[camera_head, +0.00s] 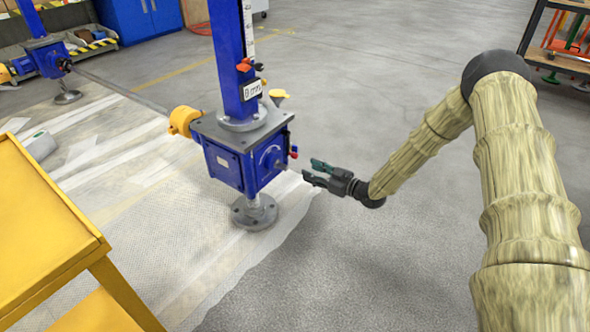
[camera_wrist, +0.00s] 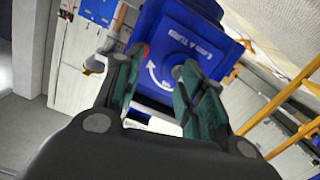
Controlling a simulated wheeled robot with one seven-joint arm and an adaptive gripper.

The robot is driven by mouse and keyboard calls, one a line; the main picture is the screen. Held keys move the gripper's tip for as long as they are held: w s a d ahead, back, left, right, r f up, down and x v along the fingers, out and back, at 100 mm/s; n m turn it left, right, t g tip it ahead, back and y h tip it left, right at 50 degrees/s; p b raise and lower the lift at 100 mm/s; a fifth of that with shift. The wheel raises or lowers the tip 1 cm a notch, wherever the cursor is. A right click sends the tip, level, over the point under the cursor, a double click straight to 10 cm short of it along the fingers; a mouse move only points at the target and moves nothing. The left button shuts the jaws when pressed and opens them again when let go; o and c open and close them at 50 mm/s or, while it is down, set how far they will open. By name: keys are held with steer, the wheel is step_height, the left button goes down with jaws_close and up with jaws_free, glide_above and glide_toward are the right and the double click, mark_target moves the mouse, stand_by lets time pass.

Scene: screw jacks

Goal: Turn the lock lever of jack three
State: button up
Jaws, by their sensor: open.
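A blue screw jack (camera_head: 228,165) stands upright on a round grey foot in the head view, with a tall blue column and a "0 mm" plate. A small red-tipped lever (camera_head: 293,152) shows on its right side. I cannot read a jack number on it. My gripper (camera_head: 308,170) is open and empty, just right of the jack's blue housing and apart from it in the head view. In the wrist view, the jack's blue face (camera_wrist: 185,45) with white lettering and a curved arrow lies beyond my gripper (camera_wrist: 165,85). A small red spot shows by the left finger, partly hidden.
A second blue jack (camera_head: 45,58) stands at the far left. A yellow cart (camera_head: 45,225) is at the near left. Clear sheeting (camera_head: 150,215) covers the floor under the jack. A shelf rack (camera_head: 560,62) stands at the far right. The grey floor between is free.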

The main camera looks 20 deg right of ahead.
mark_target(297, 157)
steer(key=shift+n+y, duration=0.5)
steer(key=shift+n, duration=0.3)
steer(key=shift+w+a+b, duration=0.65)
steer(key=shift+w+b, duration=0.6)
steer(key=shift+w, duration=0.45)
steer(key=shift+w+a+b, duration=0.65)
steer(key=shift+w+b, duration=0.55)
steer(key=shift+w, duration=0.55)
steer(key=shift+w+a+b, duration=0.65)
steer(key=shift+w+b, duration=0.6)
steer(key=shift+w, duration=0.45)
steer(key=shift+c, duration=0.5)
jaws_close()
